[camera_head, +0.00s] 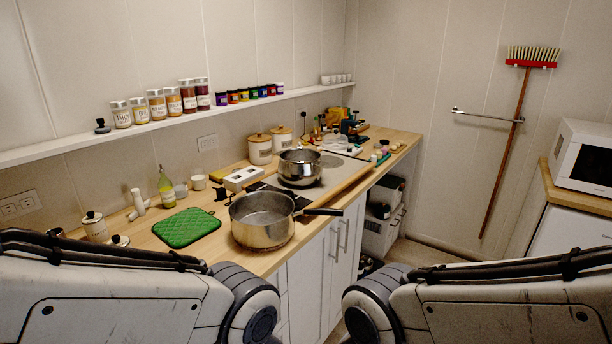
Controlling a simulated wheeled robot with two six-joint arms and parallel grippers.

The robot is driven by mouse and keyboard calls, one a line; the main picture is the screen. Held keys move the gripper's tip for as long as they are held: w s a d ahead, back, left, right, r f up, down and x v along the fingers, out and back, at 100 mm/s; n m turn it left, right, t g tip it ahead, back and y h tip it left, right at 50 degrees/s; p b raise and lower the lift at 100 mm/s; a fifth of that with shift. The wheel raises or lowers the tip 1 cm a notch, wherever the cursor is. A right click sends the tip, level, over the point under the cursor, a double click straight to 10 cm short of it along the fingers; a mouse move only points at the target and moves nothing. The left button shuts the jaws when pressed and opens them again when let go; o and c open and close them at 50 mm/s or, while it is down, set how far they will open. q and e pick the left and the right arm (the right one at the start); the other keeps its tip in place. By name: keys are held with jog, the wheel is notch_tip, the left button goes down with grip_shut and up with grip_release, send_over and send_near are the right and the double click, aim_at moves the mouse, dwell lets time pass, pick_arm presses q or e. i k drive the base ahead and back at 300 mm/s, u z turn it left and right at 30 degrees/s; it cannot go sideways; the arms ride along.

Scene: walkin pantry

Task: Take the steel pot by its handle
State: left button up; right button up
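A wide steel pot (262,228) stands upright on the wooden counter near its front edge. Its long black handle (324,211) points right and sticks out past the counter edge, over the white cabinet fronts. A second, smaller steel pot (300,172) stands behind it on the hob area; I cannot make out a long handle on it. Large links of both my arms show at the bottom left and bottom right. Neither gripper shows, and nothing of mine is seen touching either pot.
A green quilted mat (188,228) lies left of the wide pot. A glass bottle (166,187) and canisters (260,149) stand behind. A shelf (60,147) with several jars runs along the wall. A microwave (585,157) sits right. The floor (420,254) is clear.

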aim_at(297, 167)
jog(key=z, duration=0.7)
jog(key=i, duration=0.8)
jog(key=z, duration=0.9)
jog(key=i, duration=0.95)
jog(key=u, duration=0.45)
jog(key=i, duration=0.85)
jog(key=u, duration=0.75)
